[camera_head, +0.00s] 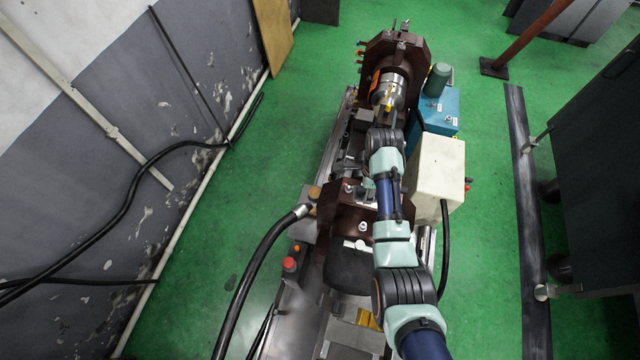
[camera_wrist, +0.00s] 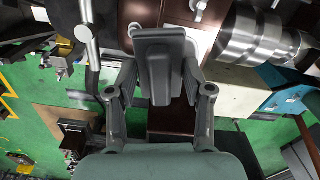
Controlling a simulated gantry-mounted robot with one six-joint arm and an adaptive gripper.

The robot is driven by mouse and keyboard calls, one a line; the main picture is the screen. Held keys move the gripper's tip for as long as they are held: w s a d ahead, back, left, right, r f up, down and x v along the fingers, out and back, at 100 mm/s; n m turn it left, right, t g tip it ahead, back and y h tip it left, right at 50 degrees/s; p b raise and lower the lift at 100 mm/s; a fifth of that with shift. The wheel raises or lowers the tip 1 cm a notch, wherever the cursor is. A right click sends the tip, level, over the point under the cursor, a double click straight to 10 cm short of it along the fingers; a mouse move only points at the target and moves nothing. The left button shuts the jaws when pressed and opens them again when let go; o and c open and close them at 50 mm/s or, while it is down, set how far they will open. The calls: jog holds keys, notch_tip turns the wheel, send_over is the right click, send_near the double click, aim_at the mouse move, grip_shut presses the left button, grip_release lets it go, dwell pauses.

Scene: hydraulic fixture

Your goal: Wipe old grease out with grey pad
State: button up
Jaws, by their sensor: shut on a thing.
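My gripper (camera_wrist: 160,82) is shut on a grey pad (camera_wrist: 158,46) in the wrist view. The pad is a dark grey flat block with a narrower stem between my fingers. Behind it are brown machine plates and a ribbed silver cylinder (camera_wrist: 258,38) at upper right. In the head view my arm reaches forward along the machine, with its wrist just in front of the silver cylinder (camera_head: 388,92) on the far brown housing (camera_head: 408,50). The pad cannot be made out there. I cannot tell whether it touches anything, and no old grease can be made out.
A teal box (camera_head: 440,108) with a motor and a cream cabinet (camera_head: 438,165) stand close on the right of the arm. A black hose (camera_head: 245,275) curves at the machine's left.

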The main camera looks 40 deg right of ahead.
jog(key=s+d+m, duration=0.2)
jog(key=s, duration=0.1)
jog(key=shift+d, duration=0.2)
notch_tip(320, 180, down, 6)
jog(key=b, duration=0.6)
jog(key=shift+w+f, duration=0.1)
jog(key=shift+f+b, duration=0.6)
jog(key=shift+f, duration=0.45)
